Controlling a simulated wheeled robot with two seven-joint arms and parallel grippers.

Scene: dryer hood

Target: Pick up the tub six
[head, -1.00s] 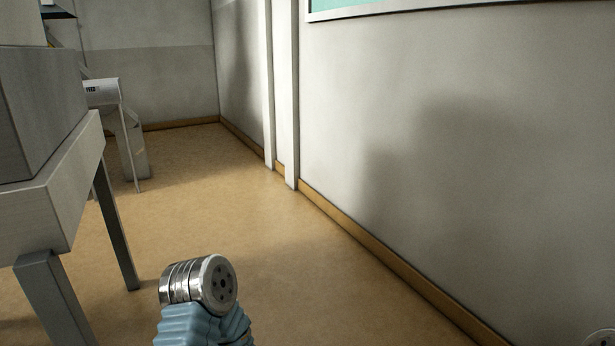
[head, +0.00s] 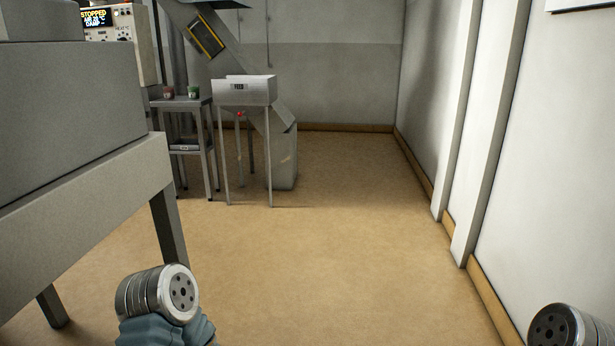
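Two small tubs stand side by side on a small grey table (head: 186,103) in the back left of the head view. One is a reddish tub (head: 168,92) and the other is a green tub (head: 194,92). They are far off, and no number can be read on either, so I cannot tell which, if any, is tub six. Parts of my own arms show at the bottom left and bottom right. Neither gripper is in view.
A long grey bench-like unit (head: 75,100) fills the left side close by. A control panel reading STOPPED (head: 97,18) stands behind it. A light feed box (head: 244,91) on thin legs stands right of the small table. The middle floor is clear, with a wall at right.

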